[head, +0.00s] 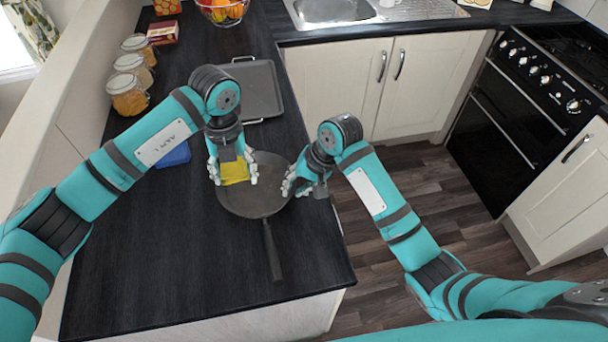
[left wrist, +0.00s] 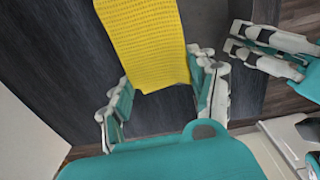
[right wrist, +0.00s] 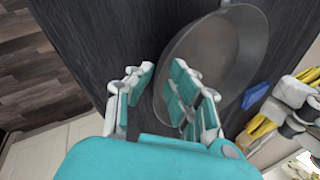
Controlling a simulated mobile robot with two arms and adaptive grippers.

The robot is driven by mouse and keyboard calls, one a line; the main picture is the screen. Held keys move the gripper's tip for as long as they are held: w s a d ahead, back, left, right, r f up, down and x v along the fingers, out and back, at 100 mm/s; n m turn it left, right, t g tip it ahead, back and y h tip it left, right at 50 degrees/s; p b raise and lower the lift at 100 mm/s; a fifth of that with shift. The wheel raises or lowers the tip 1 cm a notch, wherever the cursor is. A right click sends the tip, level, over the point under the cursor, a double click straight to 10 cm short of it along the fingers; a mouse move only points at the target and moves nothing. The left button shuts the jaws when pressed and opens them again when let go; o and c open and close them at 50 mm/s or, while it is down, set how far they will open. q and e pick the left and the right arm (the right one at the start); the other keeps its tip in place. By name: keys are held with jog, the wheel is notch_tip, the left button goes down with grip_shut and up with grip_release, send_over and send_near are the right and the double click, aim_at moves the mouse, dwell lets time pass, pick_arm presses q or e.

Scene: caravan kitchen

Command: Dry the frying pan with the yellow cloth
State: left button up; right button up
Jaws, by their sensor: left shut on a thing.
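The dark frying pan (head: 235,203) lies on the black counter, its handle (head: 270,250) pointing toward me. It also shows in the right wrist view (right wrist: 232,50). My left gripper (head: 234,178) is above the pan's far left part, shut on the yellow cloth (head: 236,171). In the left wrist view the cloth (left wrist: 145,40) spreads out from between the fingers. I cannot tell whether the cloth touches the pan. My right gripper (head: 294,186) is at the pan's right rim. In the right wrist view its fingers (right wrist: 158,78) are apart, with the rim close to them.
A dark square tray (head: 258,90) lies behind the pan. A blue item (head: 175,155) lies left of the pan, partly behind my left arm. Several jars (head: 128,94) line the left wall. A fruit bowl (head: 222,10) stands at the back. The near left counter is clear.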

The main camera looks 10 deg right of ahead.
aim_at(250, 200)
jog(key=shift+x, duration=1)
grip_shut()
pick_arm(q)
jog(key=m, duration=0.2)
jog(key=d+f+m, duration=0.1)
jog(key=m, duration=0.1)
jog(key=shift+w+d+f+m, duration=0.1)
jog(key=shift+w+d+m, duration=0.05)
jog(key=shift+m, duration=0.15)
jog(key=m, duration=0.1)
jog(key=f+m, duration=0.1)
jog(key=shift+w+d+m, duration=0.15)
jog(key=shift+d+m, duration=0.15)
jog(key=shift+m, duration=0.1)
jog(key=shift+f, duration=3.05)
